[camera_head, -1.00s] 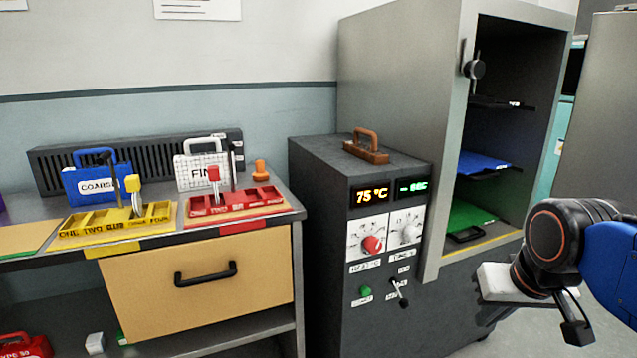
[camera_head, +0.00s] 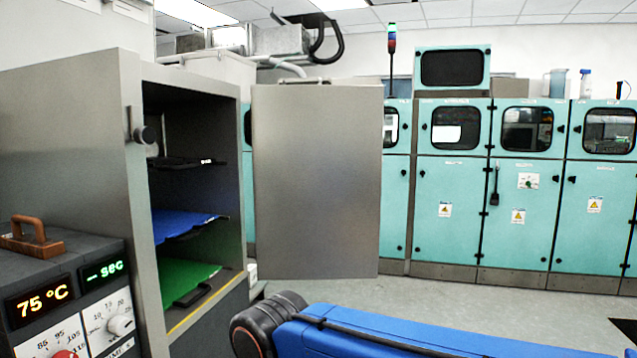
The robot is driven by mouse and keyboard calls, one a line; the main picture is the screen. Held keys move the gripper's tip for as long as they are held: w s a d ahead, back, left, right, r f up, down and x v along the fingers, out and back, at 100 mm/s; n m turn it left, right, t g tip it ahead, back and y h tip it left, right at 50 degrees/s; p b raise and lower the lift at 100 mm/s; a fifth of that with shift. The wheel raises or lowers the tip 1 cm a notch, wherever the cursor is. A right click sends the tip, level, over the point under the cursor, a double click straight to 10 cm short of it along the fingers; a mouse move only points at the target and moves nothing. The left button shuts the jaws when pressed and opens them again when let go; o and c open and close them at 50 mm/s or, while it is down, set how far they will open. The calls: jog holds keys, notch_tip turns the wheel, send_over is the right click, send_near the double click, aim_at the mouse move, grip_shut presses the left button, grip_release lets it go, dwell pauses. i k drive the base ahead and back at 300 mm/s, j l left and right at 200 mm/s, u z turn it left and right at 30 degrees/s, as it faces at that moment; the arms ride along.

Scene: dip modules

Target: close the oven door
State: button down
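The grey oven (camera_head: 75,110) stands on the left with its front facing right. Its inside is exposed, with a dark shelf (camera_head: 180,163), a blue tray (camera_head: 180,224) and a green tray (camera_head: 188,275). The oven door (camera_head: 317,180), a flat grey metal panel, stands wide open to the right of the opening. A dark latch knob (camera_head: 146,135) sits on the oven's front frame. My blue arm crosses the bottom of the view, in front of the door's lower area. My gripper is out of view, so its state is hidden.
The control box (camera_head: 60,290) with a brown handle and a 75 °C display stands at the lower left. Teal cabinets (camera_head: 520,215) line the back wall. Grey floor (camera_head: 470,305) lies clear between the door and the cabinets.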

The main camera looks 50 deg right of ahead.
aim_at(317, 149)
jog(key=l+u, duration=0.45)
jog(key=l, duration=1.85)
jog(key=l+u, duration=0.15)
jog(key=l, duration=0.25)
jog(key=l+u, duration=0.1)
jog(key=l, duration=0.35)
jog(key=k+l+u, duration=0.15)
jog(key=l, duration=0.25)
jog(key=l+u, duration=0.15)
jog(key=l, duration=0.25)
jog(key=k+l+u, duration=0.1)
jog(key=l, duration=0.3)
jog(key=k+l+u, duration=0.15)
jog(key=l, duration=0.2)
jog(key=k+l+u, duration=0.15)
jog(key=l, duration=0.3)
jog(key=k+l+u, duration=0.2)
jog(key=l, duration=0.3)
jog(key=k+l+u, duration=0.15)
jog(key=l, duration=0.3)
jog(key=k+l+u, duration=0.2)
jog(key=l, duration=0.2)
jog(key=k+l+u, duration=0.15)
jog(key=l, duration=0.25)
jog(key=l+u, duration=0.3)
jog(key=l, duration=1.25)
jog(key=i+l+u, duration=0.2)
jog(key=l, duration=0.15)
jog(key=i+l+u, duration=0.15)
jog(key=l, duration=0.15)
